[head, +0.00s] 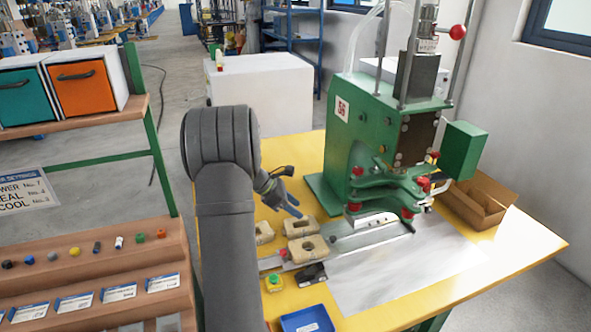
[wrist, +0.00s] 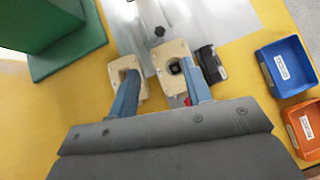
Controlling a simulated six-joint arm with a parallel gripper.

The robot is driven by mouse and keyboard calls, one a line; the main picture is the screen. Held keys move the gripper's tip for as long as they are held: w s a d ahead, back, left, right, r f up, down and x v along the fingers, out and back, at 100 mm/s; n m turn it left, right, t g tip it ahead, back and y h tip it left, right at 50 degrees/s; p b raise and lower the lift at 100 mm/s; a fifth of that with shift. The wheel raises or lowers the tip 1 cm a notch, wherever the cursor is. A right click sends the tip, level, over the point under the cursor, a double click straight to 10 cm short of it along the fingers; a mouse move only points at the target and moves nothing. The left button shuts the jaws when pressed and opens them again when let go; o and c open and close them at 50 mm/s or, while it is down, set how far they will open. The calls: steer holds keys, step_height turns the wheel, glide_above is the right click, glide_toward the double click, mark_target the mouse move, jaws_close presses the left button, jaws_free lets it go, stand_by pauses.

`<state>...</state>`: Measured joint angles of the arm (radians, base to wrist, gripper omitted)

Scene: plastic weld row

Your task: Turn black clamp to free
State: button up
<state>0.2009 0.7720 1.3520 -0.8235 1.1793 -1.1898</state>
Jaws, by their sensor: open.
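A small black block-like piece (head: 312,274), which seems to be the black clamp, sits at the near end of the metal strip (head: 385,240) beside a beige holed block (head: 307,250). It also shows in the wrist view (wrist: 211,64), just right of the right finger. I cannot tell which way it is turned. My gripper (wrist: 159,70) is open, with its blue fingers apart over two beige blocks and nothing held between them. In the head view my gripper (head: 284,198) is above the table, behind the beige blocks, partly hidden by my arm.
The green press (head: 365,135) stands at the back right of the yellow table. Another beige block (head: 300,226) lies near the strip. A blue tray (head: 306,320) and, in the wrist view, an orange tray (wrist: 303,130) lie nearby. A cardboard box (head: 478,203) stands right.

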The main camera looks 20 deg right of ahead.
step_height(320, 180, up, 15)
steer(key=s+n+t+y, duration=0.1)
steer(key=s+n+y, duration=0.1)
steer(key=y, duration=0.1)
steer(key=shift+s+f+t+y, duration=0.15)
steer(key=shift+t+y, duration=0.25)
steer(key=shift+a, duration=0.1)
steer(key=m+g+h, duration=0.2)
steer(key=h, duration=0.2)
glide_toward(332, 238)
steer(key=x, duration=0.7)
steer(key=shift+s+d+f, duration=0.1)
steer(key=shift+d+f, duration=0.15)
steer(key=shift+f, duration=0.05)
